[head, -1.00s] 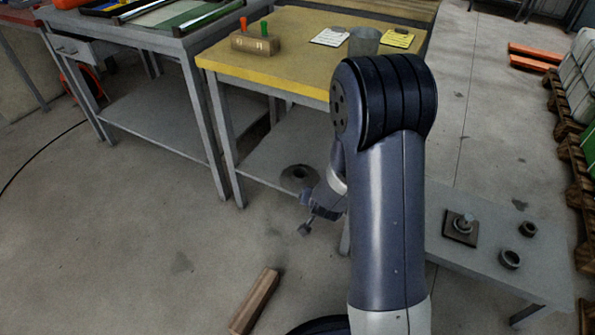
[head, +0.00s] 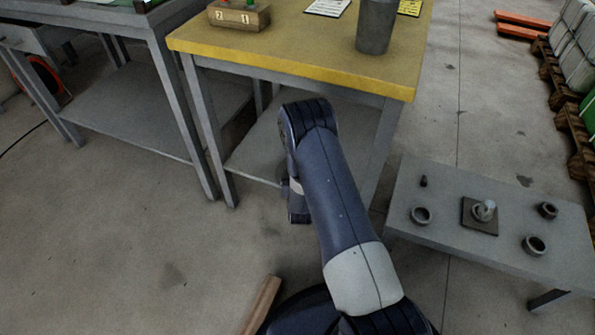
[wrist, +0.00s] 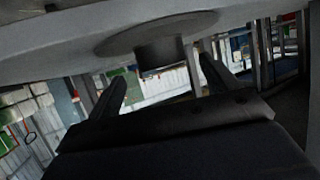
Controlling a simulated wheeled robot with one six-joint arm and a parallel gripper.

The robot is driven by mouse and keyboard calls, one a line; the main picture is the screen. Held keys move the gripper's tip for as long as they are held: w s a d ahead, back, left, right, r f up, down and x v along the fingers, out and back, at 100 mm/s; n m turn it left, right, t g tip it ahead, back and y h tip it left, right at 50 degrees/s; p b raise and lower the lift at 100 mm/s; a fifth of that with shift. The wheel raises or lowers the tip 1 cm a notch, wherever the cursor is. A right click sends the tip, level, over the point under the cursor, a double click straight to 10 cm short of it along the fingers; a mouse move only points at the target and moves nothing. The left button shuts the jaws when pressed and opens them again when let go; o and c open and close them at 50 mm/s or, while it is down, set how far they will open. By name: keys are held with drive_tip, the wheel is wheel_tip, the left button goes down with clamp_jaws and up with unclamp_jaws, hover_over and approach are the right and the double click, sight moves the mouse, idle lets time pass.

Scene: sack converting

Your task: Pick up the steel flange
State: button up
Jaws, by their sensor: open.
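The steel flange (wrist: 155,36) shows in the wrist view as a flat grey disc with a short dark hub. The wrist picture looks upside down, with the flange against the grey shelf surface at the top. My gripper (wrist: 162,72) is open, one finger on each side below the hub. The hub lines up with the gap between the fingers; I cannot tell whether they touch it. In the head view my arm hides the flange, and the fingers are not clearly seen. The lower shelf (head: 255,150) of the yellow-topped table shows beside my arm.
The yellow tabletop (head: 300,40) overhangs the shelf and carries a wooden block (head: 240,16) and a grey cup (head: 376,27). A low grey table (head: 460,245) at right holds several small parts. A wooden beam (head: 262,305) lies on the floor. Floor at left is clear.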

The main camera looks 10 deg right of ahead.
sight(283, 165)
drive_tip(key=b+x, duration=0.2)
drive_tip(key=x, duration=0.5)
drive_tip(key=shift+w+b, duration=0.35)
drive_tip(key=shift+w, duration=0.1)
drive_tip(key=shift+c, duration=0.5)
clamp_jaws()
drive_tip(key=shift+w+r, duration=0.1)
drive_tip(key=shift+r, duration=0.15)
